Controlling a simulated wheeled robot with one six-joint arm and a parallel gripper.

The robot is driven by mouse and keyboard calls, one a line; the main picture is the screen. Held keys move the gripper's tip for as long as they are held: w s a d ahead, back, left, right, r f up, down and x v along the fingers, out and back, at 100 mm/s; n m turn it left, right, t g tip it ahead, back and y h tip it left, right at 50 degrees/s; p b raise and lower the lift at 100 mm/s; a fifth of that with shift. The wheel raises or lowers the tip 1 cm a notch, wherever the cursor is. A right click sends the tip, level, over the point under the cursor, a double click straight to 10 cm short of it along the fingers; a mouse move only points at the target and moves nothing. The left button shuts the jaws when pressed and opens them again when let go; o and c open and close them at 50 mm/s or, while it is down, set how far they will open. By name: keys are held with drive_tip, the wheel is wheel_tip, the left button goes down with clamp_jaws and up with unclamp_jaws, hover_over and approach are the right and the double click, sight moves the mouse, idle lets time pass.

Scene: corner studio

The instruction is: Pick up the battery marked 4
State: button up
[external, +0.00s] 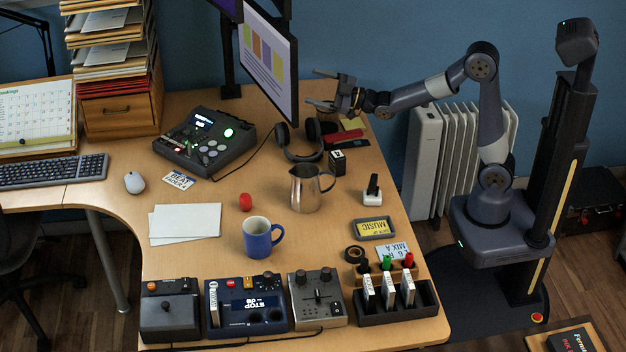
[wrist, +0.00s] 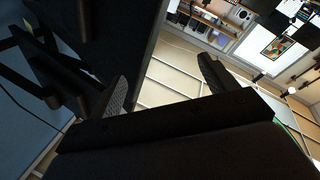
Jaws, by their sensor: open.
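No numeral 4 is clearly legible, so I cannot tell for sure which thing is the battery marked 4. A small black block (external: 337,162) with a pale mark stands on the desk below my gripper, right of the steel jug. Three pale labelled upright pieces (external: 388,290) stand in a black rack (external: 400,313) at the front right; their labels are too small to read. My gripper (external: 322,90) is open and empty, raised beside the monitor's right edge. In the wrist view its two fingers (wrist: 163,75) are apart with nothing between them.
The monitor (external: 268,67) is close to my gripper. Headphones (external: 300,142), the steel jug (external: 306,188), a blue mug (external: 262,237) and a small white stand (external: 372,191) occupy the desk. Consoles (external: 247,304) line the front.

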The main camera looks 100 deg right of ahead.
wheel_tip(320, 180, down, 6)
drive_tip(key=s+d+g+y+p, duration=0.1)
drive_tip(key=s+d+y+p, duration=0.1)
drive_tip(key=m+g+y+p, duration=0.1)
drive_tip(key=g+y+p, duration=0.3)
drive_tip(key=g+y, duration=0.2)
approach(332, 159)
drive_tip(key=shift+s+d+f, duration=0.2)
drive_tip(key=shift+s+d, duration=0.15)
drive_tip(key=shift+w+a+f+y, duration=0.15)
drive_tip(key=shift+f+y, duration=0.1)
drive_tip(key=shift+y, duration=0.05)
drive_tip(key=x, duration=0.4)
drive_tip(key=shift+b, duration=0.35)
drive_tip(key=shift+r+x, duration=0.15)
drive_tip(key=shift+x, duration=1.4)
drive_tip(key=shift+r+x, duration=0.15)
drive_tip(key=shift+x, duration=1.35)
drive_tip(key=shift+w, duration=0.2)
drive_tip(key=shift+c, duration=0.2)
drive_tip(key=c, duration=1.2)
